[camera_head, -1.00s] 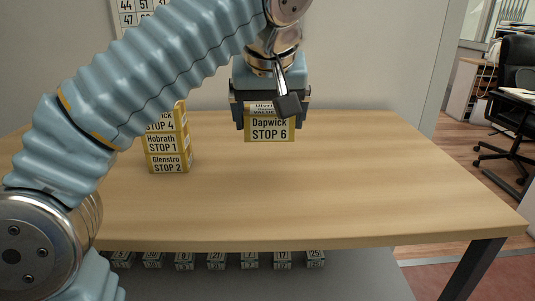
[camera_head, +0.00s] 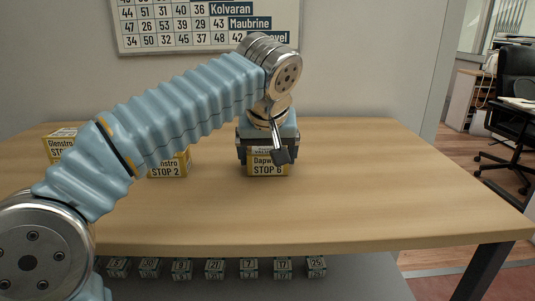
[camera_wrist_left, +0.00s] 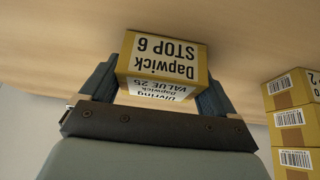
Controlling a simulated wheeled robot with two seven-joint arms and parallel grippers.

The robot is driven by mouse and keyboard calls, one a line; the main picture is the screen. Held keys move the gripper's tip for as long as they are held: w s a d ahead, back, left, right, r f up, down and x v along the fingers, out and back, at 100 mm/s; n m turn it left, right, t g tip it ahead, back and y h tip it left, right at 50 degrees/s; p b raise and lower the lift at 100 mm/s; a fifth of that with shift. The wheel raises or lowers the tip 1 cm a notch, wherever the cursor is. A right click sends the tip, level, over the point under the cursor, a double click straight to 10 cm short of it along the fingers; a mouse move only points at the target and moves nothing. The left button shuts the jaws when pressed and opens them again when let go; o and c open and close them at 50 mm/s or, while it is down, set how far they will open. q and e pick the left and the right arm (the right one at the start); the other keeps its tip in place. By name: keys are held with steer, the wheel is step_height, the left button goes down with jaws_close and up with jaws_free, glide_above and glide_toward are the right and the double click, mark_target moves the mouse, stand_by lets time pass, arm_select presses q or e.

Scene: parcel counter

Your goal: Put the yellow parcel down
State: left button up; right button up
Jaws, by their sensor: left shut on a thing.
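The yellow parcel (camera_head: 267,165), labelled Dapwick STOP 6, is held by my left gripper (camera_head: 267,152) near the middle of the wooden table (camera_head: 330,215). The gripper is shut with its fingers on either side of the parcel. In the left wrist view the parcel (camera_wrist_left: 162,58) sits between the two fingers (camera_wrist_left: 160,85), its label upside down. Its bottom is at or very close to the tabletop; I cannot tell whether it touches. My right gripper is not in view.
A stack of yellow parcels (camera_head: 168,168) stands to the left, partly hidden by my left arm; it shows in the wrist view (camera_wrist_left: 293,137). Another yellow parcel (camera_head: 60,146) is at the far left. The table's right side is clear. Small numbered boxes (camera_head: 215,267) line up below the front edge.

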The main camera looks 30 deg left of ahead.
arm_select(q)
steer(key=shift+f, duration=0.1)
steer(key=o, duration=1)
steer(key=shift+c, duration=0.2)
steer(key=shift+r, duration=0.2)
steer(key=p+v, duration=0.3)
steer(key=v, duration=0.9)
steer(key=shift+d+f, duration=0.1)
